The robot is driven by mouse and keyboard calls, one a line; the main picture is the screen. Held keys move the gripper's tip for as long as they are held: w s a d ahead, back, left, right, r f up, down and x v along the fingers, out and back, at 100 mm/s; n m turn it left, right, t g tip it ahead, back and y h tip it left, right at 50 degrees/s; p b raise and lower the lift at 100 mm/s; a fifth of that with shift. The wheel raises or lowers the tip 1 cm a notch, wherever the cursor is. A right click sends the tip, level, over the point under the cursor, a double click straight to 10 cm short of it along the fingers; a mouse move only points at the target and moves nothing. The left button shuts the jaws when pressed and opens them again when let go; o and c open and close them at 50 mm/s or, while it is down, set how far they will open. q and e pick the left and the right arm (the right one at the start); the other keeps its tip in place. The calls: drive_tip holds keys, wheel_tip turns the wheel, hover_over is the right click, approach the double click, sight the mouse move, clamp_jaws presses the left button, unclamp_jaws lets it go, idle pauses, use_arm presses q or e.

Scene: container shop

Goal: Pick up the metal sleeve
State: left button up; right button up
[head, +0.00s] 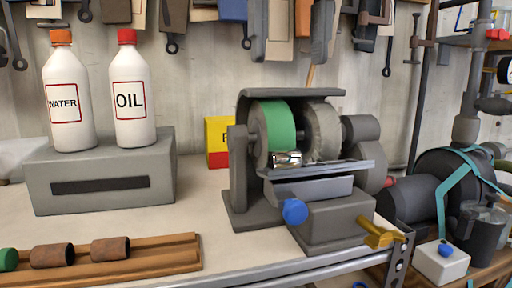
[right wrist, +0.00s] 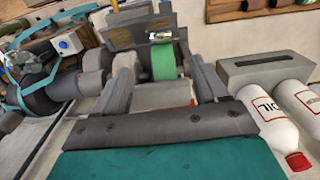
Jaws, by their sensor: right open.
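The metal sleeve (head: 287,158) is a small shiny cylinder. It lies on the work rest of the bench grinder (head: 346,170), in front of the green wheel (head: 276,127). In the right wrist view, which looks upside down, the sleeve (right wrist: 160,37) shows beyond the fingers, at the end of the green wheel (right wrist: 164,66). My right gripper (right wrist: 162,65) is open and empty, its two dark fingers spread to either side of the wheel in the picture. The sleeve is apart from the fingers. I cannot make out my right gripper in the head view. My left gripper is not in view.
A WATER bottle (head: 68,95) and an OIL bottle (head: 132,95) stand on a grey box (head: 100,190) at left. A wooden rack (head: 150,256) holds several rollers. A motor (head: 410,199) stands right of the grinder. Tools hang behind; some bench top is bare.

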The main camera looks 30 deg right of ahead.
sight(286, 152)
drive_tip(key=shift+s+a+f, duration=0.1)
drive_tip(key=shift+s+f, duration=0.05)
drive_tip(key=shift+f, duration=6.15)
drive_tip(key=c, duration=1.3)
drive_tip(key=shift+r, duration=0.15)
